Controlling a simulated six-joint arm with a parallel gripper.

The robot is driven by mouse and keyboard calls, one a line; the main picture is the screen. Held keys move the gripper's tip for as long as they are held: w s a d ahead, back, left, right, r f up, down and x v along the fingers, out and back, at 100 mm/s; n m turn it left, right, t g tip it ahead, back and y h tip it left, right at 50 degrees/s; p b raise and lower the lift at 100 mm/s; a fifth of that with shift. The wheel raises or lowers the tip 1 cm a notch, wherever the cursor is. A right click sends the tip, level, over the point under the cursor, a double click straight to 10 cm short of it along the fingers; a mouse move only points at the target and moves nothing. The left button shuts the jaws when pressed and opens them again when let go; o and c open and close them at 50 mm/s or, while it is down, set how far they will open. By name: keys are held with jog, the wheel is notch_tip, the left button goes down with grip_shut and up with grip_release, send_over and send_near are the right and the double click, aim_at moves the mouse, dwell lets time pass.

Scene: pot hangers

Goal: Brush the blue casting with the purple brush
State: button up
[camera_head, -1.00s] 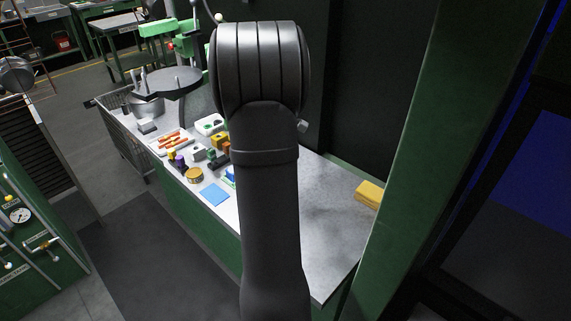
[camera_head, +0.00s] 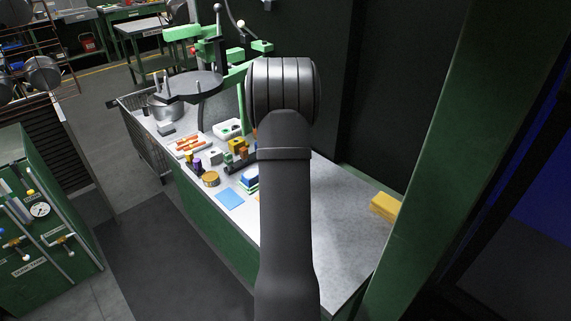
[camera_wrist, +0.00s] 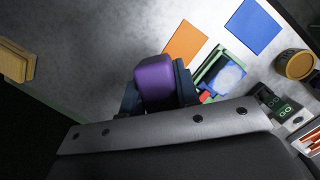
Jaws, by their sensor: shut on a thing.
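In the wrist view, my gripper (camera_wrist: 158,92) is shut on a purple block-like thing, which I take to be the purple brush (camera_wrist: 154,78). Its bristles cannot be made out. The blue casting (camera_wrist: 227,77), with a pale top, sits just right of my gripper, beside a green piece (camera_wrist: 210,64) and a small red piece (camera_wrist: 205,96). The brush and casting appear apart, though height is hard to judge. In the head view, the blue casting (camera_head: 250,179) shows left of my arm, partly hidden by it. My gripper is hidden there.
An orange square (camera_wrist: 185,43) and a blue square (camera_wrist: 252,26) lie flat on the bench. A round tan tin (camera_wrist: 297,64) and dark parts (camera_wrist: 270,101) stand to the right. A yellow block (camera_head: 385,206) lies at the bench's right end, with bare bench between.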

jog(key=m, duration=0.1)
jog(key=a+m+y, duration=0.1)
jog(key=m, duration=0.1)
jog(key=shift+w+m, duration=0.3)
jog(key=shift+w, duration=0.05)
jog(key=w+a+m+t, duration=0.1)
jog(key=a+m, duration=0.1)
jog(key=m, duration=0.6)
jog(key=w+a+m+t+y, duration=0.1)
jog(key=a+m+t, duration=0.1)
jog(key=m, duration=0.5)
jog(key=w+a+m+t, duration=0.2)
jog(key=a+m, duration=0.1)
jog(key=m, duration=0.5)
jog(key=shift+w+a+m+y, duration=0.1)
jog(key=shift+a+m+y, duration=0.05)
jog(key=shift+m+y, duration=0.15)
jog(key=shift+f, duration=1.45)
